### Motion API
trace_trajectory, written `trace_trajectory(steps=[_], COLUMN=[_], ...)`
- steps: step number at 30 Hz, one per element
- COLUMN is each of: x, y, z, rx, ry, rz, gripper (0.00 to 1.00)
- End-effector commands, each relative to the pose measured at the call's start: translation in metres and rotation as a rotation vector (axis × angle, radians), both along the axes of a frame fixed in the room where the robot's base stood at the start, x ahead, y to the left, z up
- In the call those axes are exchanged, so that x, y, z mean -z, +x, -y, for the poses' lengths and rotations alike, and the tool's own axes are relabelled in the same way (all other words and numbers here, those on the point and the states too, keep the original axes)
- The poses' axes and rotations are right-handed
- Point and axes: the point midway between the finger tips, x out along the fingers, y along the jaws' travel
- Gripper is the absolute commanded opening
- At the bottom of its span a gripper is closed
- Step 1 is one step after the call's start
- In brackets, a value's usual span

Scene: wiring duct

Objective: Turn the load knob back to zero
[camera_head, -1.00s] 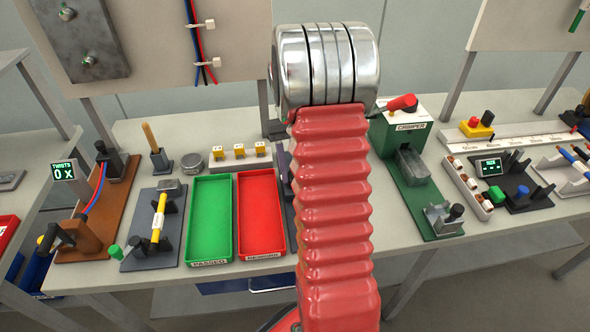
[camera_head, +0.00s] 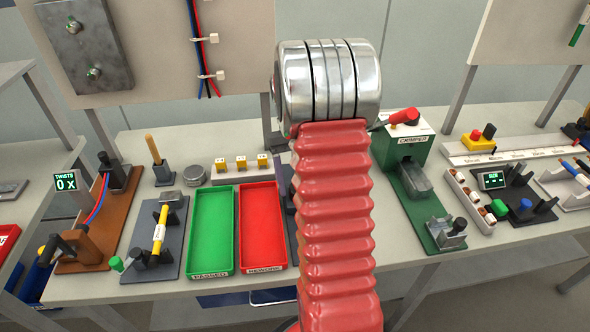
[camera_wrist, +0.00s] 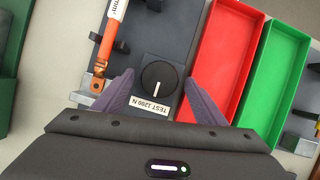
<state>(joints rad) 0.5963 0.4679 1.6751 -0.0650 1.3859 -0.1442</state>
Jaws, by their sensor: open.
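The load knob (camera_wrist: 159,77) is a round black dial on a dark grey base plate (camera_wrist: 165,30), seen in the wrist view. Its white pointer line points toward the bottom of the picture. A white label reading "TEST 1200 N" (camera_wrist: 150,106) lies just below it, upside down in this view. My gripper (camera_wrist: 156,73) is open, with one purple-grey finger on each side of the knob. Gaps show between fingers and knob, though height above it is hard to judge. In the head view my red arm hides the knob.
An orange tool (camera_wrist: 110,40) lies left of the knob on the same plate. A red tray (camera_wrist: 224,55) and green tray (camera_wrist: 272,75) lie close on the right. In the head view, the green crimper (camera_head: 405,150) stands right of my arm.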

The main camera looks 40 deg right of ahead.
Motion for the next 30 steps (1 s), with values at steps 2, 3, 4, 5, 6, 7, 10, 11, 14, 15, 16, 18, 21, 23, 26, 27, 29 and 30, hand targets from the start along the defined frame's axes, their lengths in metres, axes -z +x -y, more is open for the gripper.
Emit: trace_trajectory(steps=[2,3,4,5,6,7,10,11,14,15,16,18,21,23,26,27,29,30], x=[-0.004,-0.006,-0.009,-0.012,-0.017,-0.020,-0.035,-0.040,-0.056,-0.062,-0.066,-0.077,-0.090,-0.099,-0.110,-0.114,-0.118,-0.121], y=[0.002,0.003,0.004,0.005,0.007,0.009,0.015,0.017,0.023,0.025,0.027,0.031,0.037,0.040,0.044,0.046,0.048,0.048], z=[0.001,0.001,0.002,0.002,0.003,0.004,0.006,0.007,0.010,0.011,0.012,0.013,0.016,0.017,0.019,0.020,0.021,0.021], rx=[0.000,0.000,0.000,0.000,0.000,0.000,0.000,0.000,0.000,0.000,0.000,0.000,0.000,0.000,0.000,-0.001,-0.001,-0.001], ry=[0.000,0.000,-0.002,-0.002,-0.002,-0.002,-0.003,-0.003,-0.002,-0.003,-0.002,-0.002,-0.003,-0.002,-0.001,-0.001,0.000,0.000], rz=[0.001,0.001,0.001,0.001,0.001,0.002,0.003,0.003,0.002,0.003,0.002,0.002,0.003,0.002,0.003,0.003,0.002,0.002], gripper=[0.65,0.65,0.65,0.65,0.65,0.65,0.65,0.65,0.65,0.65,0.65,0.65,0.65,0.65,0.65,0.65,0.65,0.65])
